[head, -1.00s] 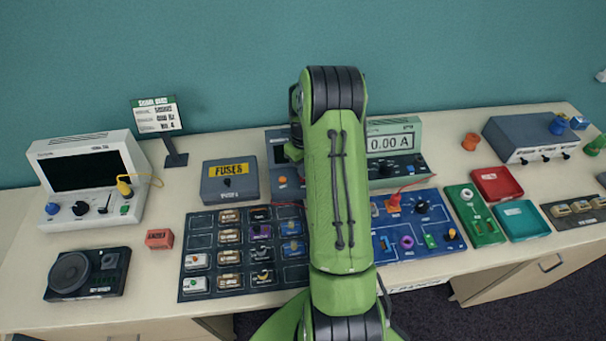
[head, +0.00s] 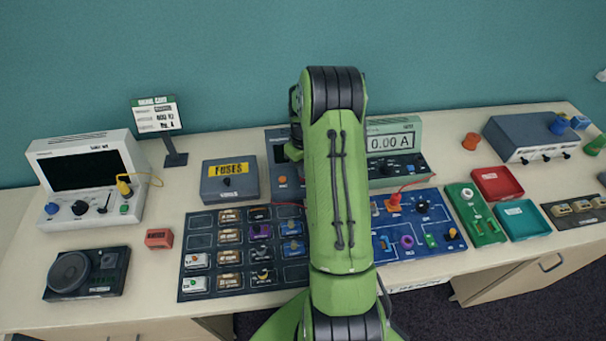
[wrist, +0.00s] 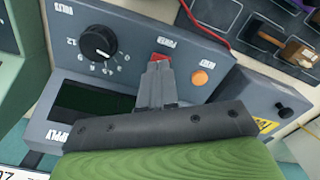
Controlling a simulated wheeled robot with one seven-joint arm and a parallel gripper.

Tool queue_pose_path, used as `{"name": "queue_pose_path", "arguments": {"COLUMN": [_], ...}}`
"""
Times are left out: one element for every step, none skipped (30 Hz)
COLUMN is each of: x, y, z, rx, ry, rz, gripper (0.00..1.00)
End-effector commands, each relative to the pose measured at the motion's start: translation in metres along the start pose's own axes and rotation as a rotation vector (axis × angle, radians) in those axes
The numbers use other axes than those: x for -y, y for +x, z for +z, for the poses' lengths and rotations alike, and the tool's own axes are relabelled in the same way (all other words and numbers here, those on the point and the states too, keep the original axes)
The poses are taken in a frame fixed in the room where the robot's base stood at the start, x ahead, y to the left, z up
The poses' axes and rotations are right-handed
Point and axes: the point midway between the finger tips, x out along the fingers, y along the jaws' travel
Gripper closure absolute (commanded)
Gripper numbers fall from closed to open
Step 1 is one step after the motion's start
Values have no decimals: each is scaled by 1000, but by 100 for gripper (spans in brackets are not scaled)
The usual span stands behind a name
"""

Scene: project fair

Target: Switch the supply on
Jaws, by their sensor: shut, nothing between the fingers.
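The supply (head: 278,153) is a grey box behind my arm in the head view, mostly hidden by it. In the wrist view its sloped front (wrist: 135,50) shows a black dial (wrist: 98,42), a red switch (wrist: 159,57), an orange round button (wrist: 200,77) and a dark, blank display (wrist: 90,100). My gripper (wrist: 160,68) is shut and empty, with its fingertips at the red switch and covering part of it. I cannot tell whether they touch it or which way the switch is set. In the head view my arm hides the gripper.
A meter (head: 393,145) reading 0.00 A stands right of the supply. A grey fuse box (head: 230,190) stands at its left. A dark tray of parts (head: 212,285) and a blue circuit board (head: 425,240) lie in front. A red wire (wrist: 205,30) runs close by the supply.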

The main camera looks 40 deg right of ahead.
Motion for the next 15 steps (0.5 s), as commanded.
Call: {"name": "queue_pose_path", "arguments": {"x": [0,0,0,0,0,0,0,0,0,0,0,0,0,0,0], "y": [2,2,3,3,4,4,5,5,6,6,7,7,8,8,9], "z": [0,0,0,0,0,0,0,0,0,0,0,0,0,0,0], "rx": [0,0,0,0,0,0,0,0,0,0,0,0,0,0,0], "ry": [0,0,0,0,0,0,0,0,0,0,0,0,0,0,0], "rz": [0,0,0,0,0,0,0,0,0,0,0,0,0,0,0], "gripper": [100,100,100,100,100,100,100,100,100,100,100,100,100,100,100]}}
